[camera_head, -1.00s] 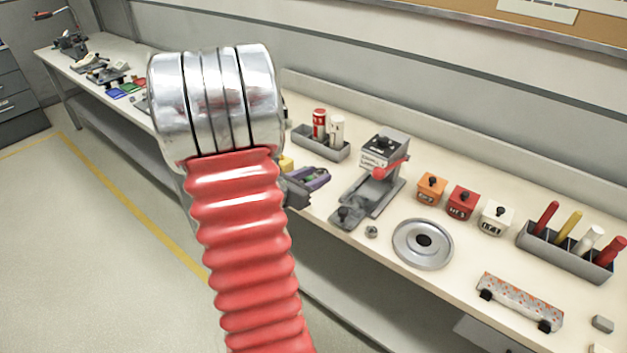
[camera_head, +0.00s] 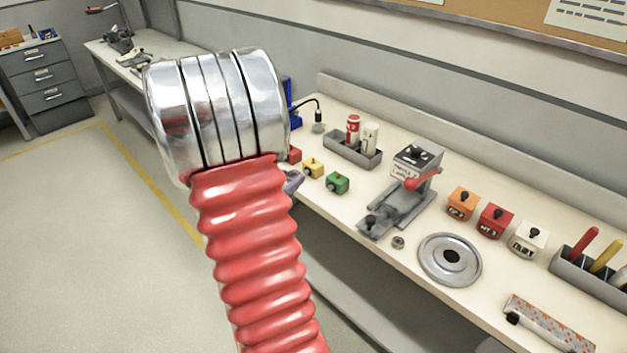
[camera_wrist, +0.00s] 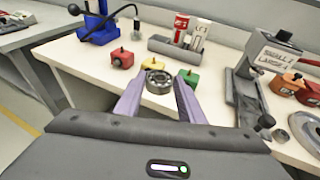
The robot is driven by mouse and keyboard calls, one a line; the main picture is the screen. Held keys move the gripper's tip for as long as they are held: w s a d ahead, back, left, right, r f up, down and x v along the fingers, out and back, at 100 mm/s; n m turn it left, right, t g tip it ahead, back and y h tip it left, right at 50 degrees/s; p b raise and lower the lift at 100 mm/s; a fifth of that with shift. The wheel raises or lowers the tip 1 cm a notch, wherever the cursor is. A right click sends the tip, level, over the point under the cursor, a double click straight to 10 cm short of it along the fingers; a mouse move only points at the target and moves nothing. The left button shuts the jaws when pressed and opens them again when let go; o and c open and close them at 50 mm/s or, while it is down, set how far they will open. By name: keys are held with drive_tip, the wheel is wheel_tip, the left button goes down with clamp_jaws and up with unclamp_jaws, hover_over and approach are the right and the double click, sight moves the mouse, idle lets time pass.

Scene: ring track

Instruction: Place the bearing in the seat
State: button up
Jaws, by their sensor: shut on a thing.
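My gripper (camera_wrist: 158,86) has two purple fingers and is shut on a round metal bearing (camera_wrist: 158,79), held between the fingertips in the wrist view. The bearing appears above the bench, with its dark hole showing. In the head view my red arm hides most of the gripper; only a bit of purple finger (camera_head: 292,184) shows. A grey fixture (camera_head: 404,195) with a red lever and a label stands on the bench, right of my gripper; it also shows in the wrist view (camera_wrist: 246,95). I cannot tell which part is the seat.
Yellow (camera_head: 313,168), green (camera_head: 338,183) and red (camera_wrist: 122,58) blocks stand close beyond my fingers. A grey tray (camera_head: 345,150) holds two cans. A small metal ring (camera_head: 398,242) and a round metal disc (camera_head: 432,268) lie near the front edge. Labelled boxes (camera_head: 495,220) stand to the right.

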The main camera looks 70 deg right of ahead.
drive_tip(key=w+a+n+t+y, duration=0.3)
drive_tip(key=w+a+n+t, duration=0.6)
drive_tip(key=w+a, duration=1.35)
drive_tip(key=w+a+n+t+y, duration=0.3)
drive_tip(key=a, duration=1)
drive_tip(key=w+a+n+t+y, duration=0.3)
drive_tip(key=w+a+y, duration=0.1)
drive_tip(key=a, duration=1)
drive_tip(key=shift+w+a, duration=0.15)
drive_tip(key=shift+w, duration=0.05)
